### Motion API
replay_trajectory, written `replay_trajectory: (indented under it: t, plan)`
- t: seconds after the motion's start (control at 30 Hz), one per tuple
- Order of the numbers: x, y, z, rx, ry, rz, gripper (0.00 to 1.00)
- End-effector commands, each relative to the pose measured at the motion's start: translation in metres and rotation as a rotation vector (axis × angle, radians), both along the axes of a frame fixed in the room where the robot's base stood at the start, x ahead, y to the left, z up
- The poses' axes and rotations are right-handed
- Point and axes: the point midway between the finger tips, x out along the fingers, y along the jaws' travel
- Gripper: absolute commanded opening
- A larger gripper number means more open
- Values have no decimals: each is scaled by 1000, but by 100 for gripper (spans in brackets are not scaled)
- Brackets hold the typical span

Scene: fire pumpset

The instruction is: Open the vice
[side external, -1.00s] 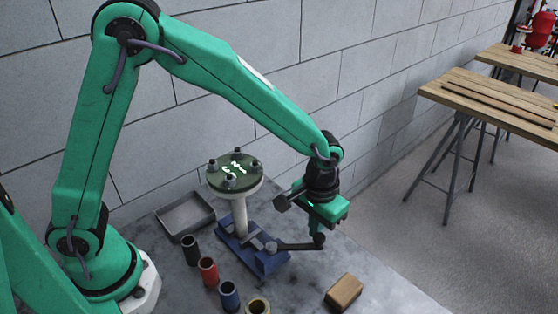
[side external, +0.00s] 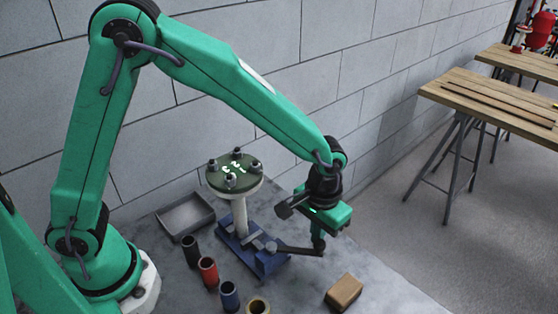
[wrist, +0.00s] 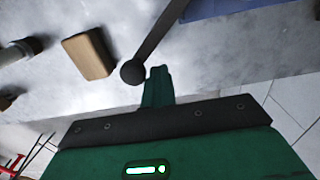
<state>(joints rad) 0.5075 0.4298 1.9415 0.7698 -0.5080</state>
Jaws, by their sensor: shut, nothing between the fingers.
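The blue vice (side external: 240,243) stands on the grey bench and holds an upright white pipe (side external: 240,215) with a green round flange (side external: 233,174) on top. The vice's dark handle bar (side external: 297,250) sticks out to the right and slopes slightly down. In the wrist view the bar (wrist: 160,35) ends in a black ball (wrist: 132,72). My gripper (side external: 319,244) is shut and empty at the outer end of the bar. Its fingertips (wrist: 158,74) appear right beside the bar near the ball. Whether they touch it is hard to tell.
A wooden block (side external: 344,292) lies in front of my gripper. Black (side external: 190,251), red (side external: 208,272) and blue (side external: 229,296) cylinders stand left of the vice. A grey tray (side external: 185,215) lies behind them. A block wall runs behind the bench.

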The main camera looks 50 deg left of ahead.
Motion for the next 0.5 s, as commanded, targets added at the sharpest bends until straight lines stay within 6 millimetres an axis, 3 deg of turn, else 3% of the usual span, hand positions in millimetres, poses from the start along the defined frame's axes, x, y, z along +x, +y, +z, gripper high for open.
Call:
replay_trajectory:
  t: [0.5]
  plan:
    - [-11,-14,0,0,0,-3,0]
